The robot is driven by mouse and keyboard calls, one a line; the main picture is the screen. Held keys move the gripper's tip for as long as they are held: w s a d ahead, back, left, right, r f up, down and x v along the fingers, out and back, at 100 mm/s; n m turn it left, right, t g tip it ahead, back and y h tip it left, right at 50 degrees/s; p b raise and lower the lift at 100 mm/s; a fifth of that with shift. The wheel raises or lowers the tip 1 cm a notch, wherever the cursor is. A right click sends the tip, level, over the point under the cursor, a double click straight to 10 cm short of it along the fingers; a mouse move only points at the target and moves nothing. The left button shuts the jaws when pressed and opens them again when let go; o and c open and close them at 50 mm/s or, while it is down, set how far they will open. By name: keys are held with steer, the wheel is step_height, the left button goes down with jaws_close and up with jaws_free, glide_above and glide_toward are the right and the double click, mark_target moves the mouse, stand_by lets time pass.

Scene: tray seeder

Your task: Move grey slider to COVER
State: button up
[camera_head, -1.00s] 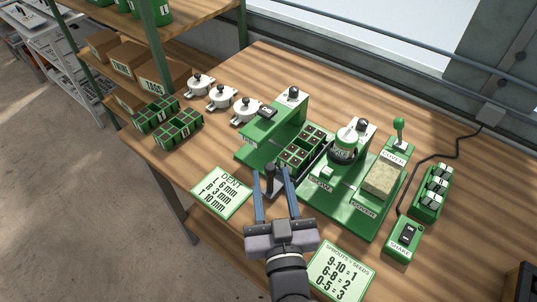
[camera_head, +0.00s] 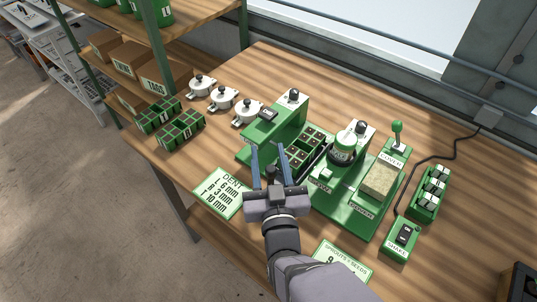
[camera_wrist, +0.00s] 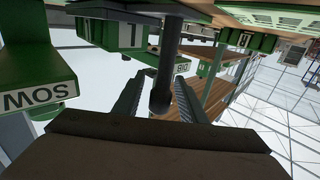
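My gripper is open around the handle, with a gap on the left side; contact on the right side is unclear. The tray stands left of that station. My fingers hide part of the slider's near end.
A seed jar (camera_head: 343,146) and a tan block (camera_head: 381,181) stand right of the tray. A SHAKE switch box (camera_head: 401,239) and a green rack (camera_head: 430,194) are further right.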

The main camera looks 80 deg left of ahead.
jaws_close()
steer(key=shift+w+d+b, duration=0.55)
steer(key=shift+w+d, duration=0.95)
jaws_free()
steer(key=d+b, duration=0.1)
steer(key=d, duration=0.6)
steer(key=shift+d+b, duration=0.15)
steer(key=shift+b, duration=0.2)
